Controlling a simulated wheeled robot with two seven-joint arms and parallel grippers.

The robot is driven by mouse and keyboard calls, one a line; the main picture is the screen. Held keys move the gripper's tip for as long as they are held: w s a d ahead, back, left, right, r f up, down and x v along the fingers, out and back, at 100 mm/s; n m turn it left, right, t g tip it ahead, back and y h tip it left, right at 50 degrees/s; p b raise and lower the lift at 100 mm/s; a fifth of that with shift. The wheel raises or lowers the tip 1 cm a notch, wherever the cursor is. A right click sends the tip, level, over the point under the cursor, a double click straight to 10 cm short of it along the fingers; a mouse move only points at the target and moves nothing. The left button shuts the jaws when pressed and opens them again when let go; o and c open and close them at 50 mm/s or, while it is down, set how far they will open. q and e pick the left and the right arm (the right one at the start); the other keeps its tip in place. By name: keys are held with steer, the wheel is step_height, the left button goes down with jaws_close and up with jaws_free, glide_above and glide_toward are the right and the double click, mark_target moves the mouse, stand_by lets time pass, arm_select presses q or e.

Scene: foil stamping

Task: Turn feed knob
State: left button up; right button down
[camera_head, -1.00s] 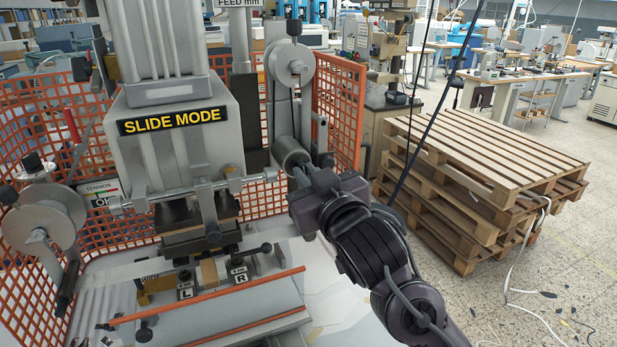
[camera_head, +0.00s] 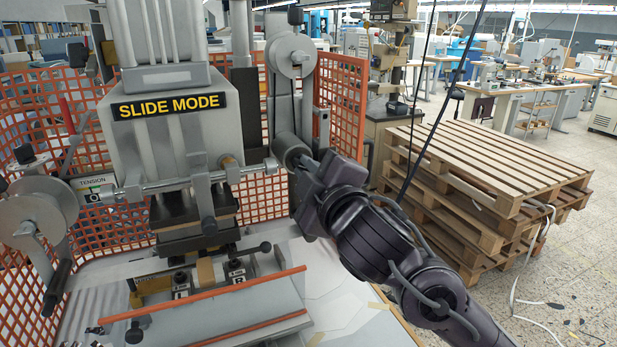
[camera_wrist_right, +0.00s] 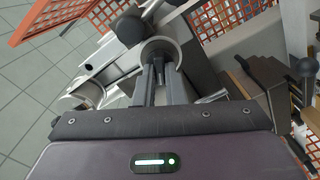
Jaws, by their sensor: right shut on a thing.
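The feed knob appears to be the grey cylinder (camera_head: 290,150) on the right side of the stamping machine, below the upper foil reel. My right gripper (camera_head: 304,162) is at its near end; in the head view the fingertips are mostly hidden by my dark wrist. In the right wrist view, the two narrow fingers of the gripper (camera_wrist_right: 160,72) are close together and reach into the round end of the grey cylinder (camera_wrist_right: 172,48). They are shut on a part there; the exact contact is hard to see. My left gripper is not in view.
The press head with the SLIDE MODE sign (camera_head: 170,105) stands left of my right arm. An orange mesh guard (camera_head: 340,100) is behind the cylinder. Stacked wooden pallets (camera_head: 490,165) stand to the right.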

steer(key=shift+n, duration=0.6)
steer(key=shift+n+b, duration=0.3)
steer(key=c, duration=1.5)
jaws_free()
steer(key=v, duration=0.8)
steer(key=shift+w, duration=0.1)
